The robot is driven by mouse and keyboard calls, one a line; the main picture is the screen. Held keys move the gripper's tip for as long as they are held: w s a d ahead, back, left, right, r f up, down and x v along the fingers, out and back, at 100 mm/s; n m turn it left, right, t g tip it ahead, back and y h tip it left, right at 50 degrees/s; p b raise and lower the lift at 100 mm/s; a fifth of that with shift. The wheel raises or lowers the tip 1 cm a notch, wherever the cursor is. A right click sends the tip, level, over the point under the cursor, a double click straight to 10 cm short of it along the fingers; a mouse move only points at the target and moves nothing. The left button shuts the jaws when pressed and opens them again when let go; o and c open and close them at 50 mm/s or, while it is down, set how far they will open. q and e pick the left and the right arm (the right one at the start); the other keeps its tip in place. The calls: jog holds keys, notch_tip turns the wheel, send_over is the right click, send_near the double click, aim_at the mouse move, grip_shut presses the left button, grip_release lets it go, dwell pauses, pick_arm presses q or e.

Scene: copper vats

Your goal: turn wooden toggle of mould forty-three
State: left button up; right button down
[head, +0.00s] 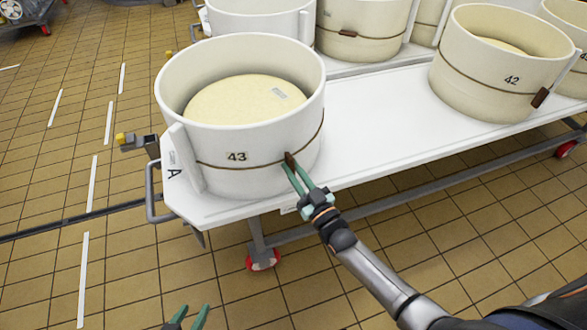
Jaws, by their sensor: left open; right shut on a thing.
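Mould 43 (221,178) is a cream round mould with a cheese (230,97) inside, standing at the near left end of the white table. A brown cord (219,168) runs around it, with the wooden toggle (290,158) at its front right side. My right gripper (294,170) is shut on the toggle, its green fingers against the mould wall. The fingertips partly hide the toggle. My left gripper (188,318) is open and empty at the bottom edge, low over the floor and apart from the mould.
Mould 42 (478,85) stands to the right on the same white table (375,120), with bare tabletop between. More moulds (362,30) stand on a table behind. A metal handle (152,195) sticks out at the table's left end. Tiled floor (100,265) is clear at left.

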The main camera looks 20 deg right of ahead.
jog(key=shift+m, duration=0.5)
jog(key=c, duration=0.9)
grip_release()
jog(key=shift+o, duration=0.2)
jog(key=p+v, duration=0.1)
jog(key=v, duration=1.1)
jog(key=shift+s, duration=0.3)
